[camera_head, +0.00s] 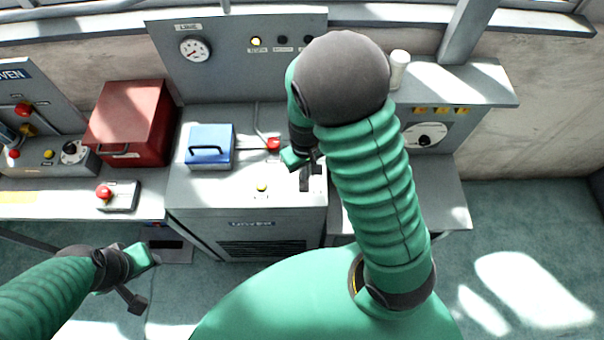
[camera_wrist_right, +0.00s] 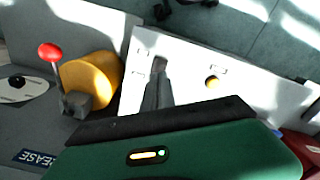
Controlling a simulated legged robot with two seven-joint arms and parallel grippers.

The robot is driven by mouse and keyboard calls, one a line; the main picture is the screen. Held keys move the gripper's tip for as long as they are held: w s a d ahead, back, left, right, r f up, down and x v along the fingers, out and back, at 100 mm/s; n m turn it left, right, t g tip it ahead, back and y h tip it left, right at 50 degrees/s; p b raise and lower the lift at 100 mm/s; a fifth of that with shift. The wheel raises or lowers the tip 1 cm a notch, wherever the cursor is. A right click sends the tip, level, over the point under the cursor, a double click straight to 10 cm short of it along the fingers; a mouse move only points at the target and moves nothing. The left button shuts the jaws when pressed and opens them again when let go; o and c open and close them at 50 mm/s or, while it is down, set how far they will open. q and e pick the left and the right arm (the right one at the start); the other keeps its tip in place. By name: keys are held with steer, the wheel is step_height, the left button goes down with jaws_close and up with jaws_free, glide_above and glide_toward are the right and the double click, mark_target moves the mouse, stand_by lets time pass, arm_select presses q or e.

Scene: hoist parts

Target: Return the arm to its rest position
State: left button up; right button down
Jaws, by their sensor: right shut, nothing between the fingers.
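My right arm rises from the green body and bends at its dark elbow. Its gripper (camera_head: 303,165) hangs over the right side of the grey console top (camera_head: 225,190), beside dark slots, partly hidden behind the arm. It is shut with nothing held. In the right wrist view the green hand fills the bottom, over a pale panel with a yellow button (camera_wrist_right: 212,83) and a dark upright part I cannot identify. My left gripper (camera_head: 139,281) is low at the left, over the floor; its jaws are unclear.
A blue box (camera_head: 210,147), a red button (camera_head: 273,144) and a red case (camera_head: 132,122) stand nearby. A white cylinder (camera_head: 399,69) stands on the right ledge. The wrist view shows a yellow drum (camera_wrist_right: 92,80) and a red-knobbed lever (camera_wrist_right: 50,52). Floor at far right is clear.

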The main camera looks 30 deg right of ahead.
steer(key=s+a+r+t, duration=0.2)
steer(key=s+a+r, duration=0.2)
steer(key=r, duration=0.3)
steer(key=shift+a+r+t+b, duration=0.2)
steer(key=shift+r+t+b, duration=0.1)
steer(key=shift+r+b, duration=0.1)
steer(key=shift+s+r, duration=0.1)
steer(key=shift+s, duration=0.2)
steer(key=shift+w, duration=0.15)
stand_by(0.4)
